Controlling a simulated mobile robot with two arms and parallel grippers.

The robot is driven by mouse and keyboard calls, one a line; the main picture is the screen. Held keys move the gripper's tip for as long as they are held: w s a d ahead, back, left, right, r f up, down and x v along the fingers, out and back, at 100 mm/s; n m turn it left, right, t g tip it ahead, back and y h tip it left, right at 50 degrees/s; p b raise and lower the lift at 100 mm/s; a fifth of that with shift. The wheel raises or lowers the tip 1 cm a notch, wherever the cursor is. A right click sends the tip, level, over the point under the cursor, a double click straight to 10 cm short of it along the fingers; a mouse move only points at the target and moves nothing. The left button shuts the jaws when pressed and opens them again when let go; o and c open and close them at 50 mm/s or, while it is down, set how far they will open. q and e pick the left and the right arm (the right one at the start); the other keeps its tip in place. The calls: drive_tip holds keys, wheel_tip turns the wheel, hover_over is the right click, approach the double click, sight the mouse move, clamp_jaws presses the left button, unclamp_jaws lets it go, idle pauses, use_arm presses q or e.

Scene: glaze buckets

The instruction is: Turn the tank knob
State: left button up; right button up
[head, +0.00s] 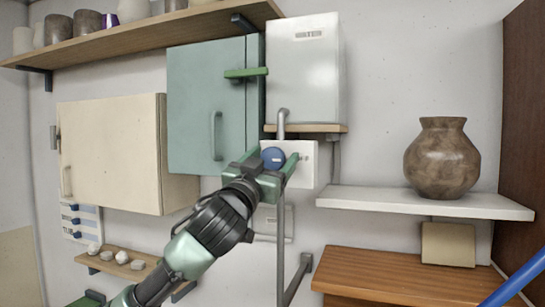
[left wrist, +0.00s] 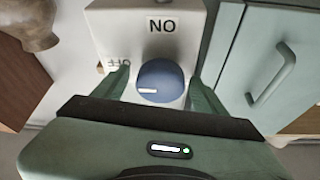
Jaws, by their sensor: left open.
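The blue tank knob (head: 272,158) sits on a white plate (head: 307,172) below the white water tank (head: 305,75). In the left wrist view the knob (left wrist: 172,72) has a white mark pointing left, toward the side of the OFF label (left wrist: 118,63). A label with the letters N and O (left wrist: 162,25) is above it in that view. My left gripper (head: 274,160) is open, with one finger on each side of the knob. The left wrist view shows the fingers (left wrist: 160,88) with gaps to the knob. My right gripper is not in view.
A teal cabinet (head: 195,105) is close left of the tank, with a green bar (head: 246,73) at its door edge. A grey pipe (head: 283,120) runs down from the tank. A brown vase (head: 442,158) stands on a white shelf (head: 430,204) to the right.

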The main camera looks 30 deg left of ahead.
sight(271, 162)
use_arm(q)
drive_tip(key=c, duration=1.4)
drive_tip(key=shift+o, duration=0.2)
drive_tip(key=shift+m+h, duration=0.9)
drive_tip(key=shift+m, duration=0.8)
drive_tip(key=o, duration=1.4)
drive_tip(key=shift+c, duration=0.2)
drive_tip(key=shift+s+f+b, duration=0.15)
drive_tip(key=shift+f+b, duration=0.05)
drive_tip(key=shift+b, duration=0.1)
drive_tip(key=b+v, duration=0.4)
drive_tip(key=v, duration=0.2)
drive_tip(key=shift+s+d+f, duration=0.1)
drive_tip(key=shift+s+f, duration=0.1)
drive_tip(key=shift+s, duration=0.45)
